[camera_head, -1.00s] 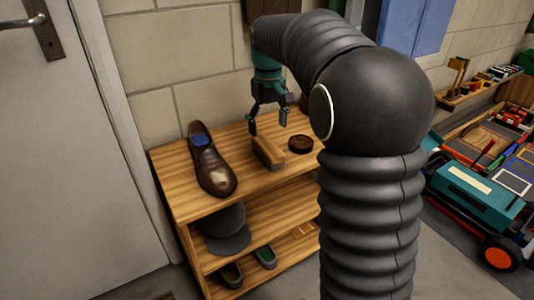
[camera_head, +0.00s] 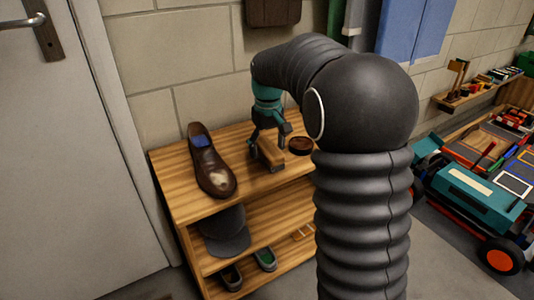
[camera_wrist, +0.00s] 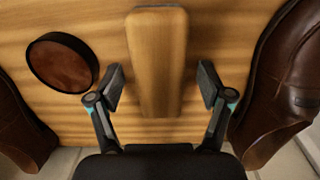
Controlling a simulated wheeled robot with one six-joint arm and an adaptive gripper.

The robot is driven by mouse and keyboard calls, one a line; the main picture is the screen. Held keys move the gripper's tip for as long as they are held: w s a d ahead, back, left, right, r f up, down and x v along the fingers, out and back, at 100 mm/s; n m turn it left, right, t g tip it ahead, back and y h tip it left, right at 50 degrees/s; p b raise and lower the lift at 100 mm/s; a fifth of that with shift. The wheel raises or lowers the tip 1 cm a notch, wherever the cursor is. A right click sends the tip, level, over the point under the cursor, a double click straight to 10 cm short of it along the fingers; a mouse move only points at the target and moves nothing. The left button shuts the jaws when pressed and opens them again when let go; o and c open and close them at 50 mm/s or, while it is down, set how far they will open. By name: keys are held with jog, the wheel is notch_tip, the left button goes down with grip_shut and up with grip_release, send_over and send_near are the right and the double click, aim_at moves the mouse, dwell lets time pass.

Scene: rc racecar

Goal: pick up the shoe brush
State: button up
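The shoe brush (camera_head: 270,154) has a long wooden back and lies on the top board of a wooden shelf. In the wrist view its wooden back (camera_wrist: 157,60) runs away from me between my two fingers. My gripper (camera_head: 266,143) is down at the brush. In the wrist view my gripper (camera_wrist: 161,88) is open, with one finger pad on each side of the brush and a visible gap to each. The bristles are hidden under the wooden back in the wrist view.
A brown leather shoe (camera_head: 211,163) stands left of the brush on the wooden shelf (camera_head: 190,207). A round dark tin (camera_head: 300,145) is close on the right. A cap (camera_head: 226,231) and small shoes are on lower boards. A teal racecar (camera_head: 480,197) stands at right.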

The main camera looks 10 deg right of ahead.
aim_at(267, 146)
jog(key=c, duration=1.2)
jog(key=shift+r, duration=0.1)
notch_tip(267, 146, up, 4)
jog(key=d+r, duration=0.2)
jog(key=d, duration=0.2)
jog(key=s+d+r, duration=0.1)
jog(key=d+r, duration=0.1)
jog(key=d, duration=0.1)
jog(key=s+d+r+p, duration=0.1)
jog(key=d+r, duration=0.2)
jog(key=d, duration=0.1)
jog(key=shift+d, duration=0.3)
